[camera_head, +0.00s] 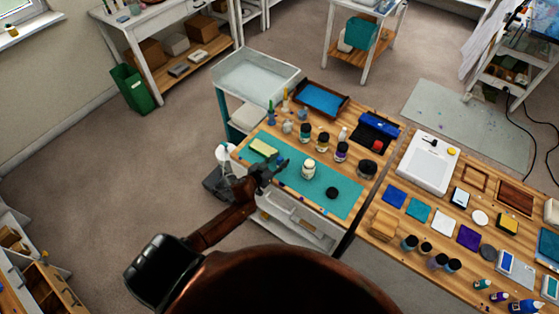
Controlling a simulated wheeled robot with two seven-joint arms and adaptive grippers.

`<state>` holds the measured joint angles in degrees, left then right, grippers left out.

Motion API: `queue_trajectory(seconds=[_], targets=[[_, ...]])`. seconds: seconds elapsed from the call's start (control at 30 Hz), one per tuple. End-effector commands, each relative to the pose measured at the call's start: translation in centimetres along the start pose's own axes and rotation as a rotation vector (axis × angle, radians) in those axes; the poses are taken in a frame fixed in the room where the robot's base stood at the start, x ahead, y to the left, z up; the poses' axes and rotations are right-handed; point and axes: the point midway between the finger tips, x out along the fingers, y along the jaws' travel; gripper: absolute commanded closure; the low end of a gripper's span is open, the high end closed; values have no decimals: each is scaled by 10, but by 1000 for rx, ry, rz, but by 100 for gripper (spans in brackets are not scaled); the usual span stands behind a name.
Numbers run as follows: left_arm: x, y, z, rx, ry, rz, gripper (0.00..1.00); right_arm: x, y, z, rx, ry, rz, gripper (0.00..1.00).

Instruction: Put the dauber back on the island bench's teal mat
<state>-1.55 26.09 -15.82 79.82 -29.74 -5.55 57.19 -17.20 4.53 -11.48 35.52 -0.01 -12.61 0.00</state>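The teal mat (343,205) lies on the wooden island bench. A pale yellow-green block (263,148), an open cream-coloured jar (309,170) and a black round disc (332,193) are on the mat. My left gripper (278,168) is over the mat's near left part, between the block and the jar. Its dark fingers are small in the picture, and I cannot tell whether they are open or hold anything. I cannot pick out the dauber with certainty. My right gripper is not in view.
Several small bottles and dark jars (323,142) stand behind the mat. A blue-lined tray (321,99) is at the back. A second wooden bench to the right holds a white device (428,164), coloured squares and jars.

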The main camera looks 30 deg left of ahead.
Motion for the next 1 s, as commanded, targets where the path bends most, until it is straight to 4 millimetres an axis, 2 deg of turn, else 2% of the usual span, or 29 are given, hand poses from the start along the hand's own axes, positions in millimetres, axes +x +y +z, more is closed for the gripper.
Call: queue_trajectory(seconds=[0.13, 0.23, 0.7, 0.83, 1.0], targets=[[-2, 0, -1, 0, 0, 0, 66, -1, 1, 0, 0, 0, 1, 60], [-11, -1, 0, 0, -1, 0, 66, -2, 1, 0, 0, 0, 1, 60], [-101, 0, 0, 0, -1, 0, 66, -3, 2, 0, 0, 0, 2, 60], [-114, 0, -1, 1, 0, 0, 66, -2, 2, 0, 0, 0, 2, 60], [-121, 0, -1, 0, 0, 0, 66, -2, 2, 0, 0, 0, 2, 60]])
